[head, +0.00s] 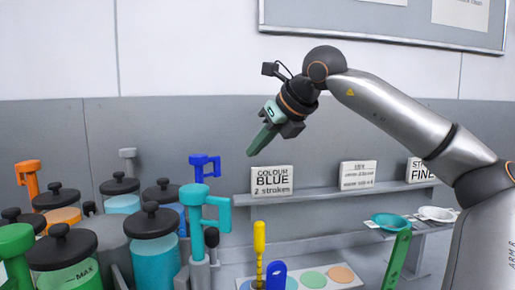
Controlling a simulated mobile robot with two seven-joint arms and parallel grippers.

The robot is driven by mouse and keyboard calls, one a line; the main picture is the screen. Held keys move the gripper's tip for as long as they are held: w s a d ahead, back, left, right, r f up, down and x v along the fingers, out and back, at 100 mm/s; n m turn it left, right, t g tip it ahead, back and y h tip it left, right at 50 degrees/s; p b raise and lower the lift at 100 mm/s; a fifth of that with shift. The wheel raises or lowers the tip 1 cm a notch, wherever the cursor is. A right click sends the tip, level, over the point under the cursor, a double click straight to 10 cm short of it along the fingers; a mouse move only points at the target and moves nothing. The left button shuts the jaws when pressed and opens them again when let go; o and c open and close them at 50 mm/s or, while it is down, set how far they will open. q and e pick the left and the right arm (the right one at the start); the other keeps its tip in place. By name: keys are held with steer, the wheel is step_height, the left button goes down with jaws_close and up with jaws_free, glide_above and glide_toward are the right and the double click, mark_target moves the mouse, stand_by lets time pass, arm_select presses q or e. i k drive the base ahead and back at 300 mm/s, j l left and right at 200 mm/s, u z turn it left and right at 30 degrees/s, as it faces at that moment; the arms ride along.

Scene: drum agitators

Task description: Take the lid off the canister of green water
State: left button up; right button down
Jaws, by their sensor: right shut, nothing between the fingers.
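The canister of green water (68,277) stands at the lower left, with "MAX" marked on its side and its bottom cut off by the picture edge. Its black lid (62,246), with a round knob on top, sits on it. My right gripper (253,151) is shut and empty. It hangs in the air in front of the grey wall, pointing down and to the left, above and well to the right of the green canister. My left gripper is not in view.
Other lidded canisters crowd around, including a teal one (155,258) to the right. Upright handles in green (16,240), teal (197,200), blue (205,160) and orange (29,170) rise among them. A sign reading "BLUE" (272,181) stands on the shelf (315,194).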

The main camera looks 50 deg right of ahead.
mark_target(63, 247)
steer(key=k+j, duration=0.15)
steer(key=k, duration=0.35)
steer(key=k+j, duration=0.1)
steer(key=k, duration=0.4)
steer(key=k+j, duration=0.15)
steer(key=k, duration=0.3)
